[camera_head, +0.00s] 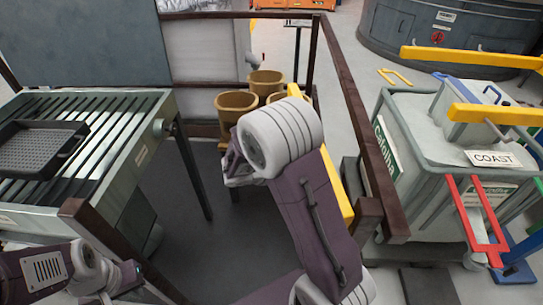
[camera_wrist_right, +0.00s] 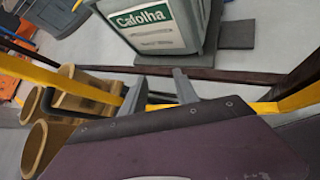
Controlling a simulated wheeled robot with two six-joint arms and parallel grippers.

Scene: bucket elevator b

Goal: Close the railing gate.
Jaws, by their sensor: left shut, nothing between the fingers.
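The yellow railing gate (camera_head: 339,190) runs along the inner side of the right brown railing in the head view, swung inward from the front right post (camera_head: 369,216). My right wrist and forearm cover its middle. Yellow bars also cross the right wrist view (camera_wrist_right: 283,101). My right gripper (camera_wrist_right: 160,90) shows two grey fingers set apart, close to the yellow bars and a black bent tube (camera_wrist_right: 85,114); contact cannot be told. In the head view it is partly hidden by its wrist. My left gripper (camera_head: 128,277) is shut and empty at the lower left, away from the gate.
A slatted conveyor table (camera_head: 140,130) with a black tray (camera_head: 38,148) stands left. Tan buckets (camera_head: 236,101) stand at the back. A grey bin labelled COAST (camera_head: 420,120) stands outside the right railing (camera_head: 350,95). The dark floor (camera_head: 215,245) between the table and gate is clear.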

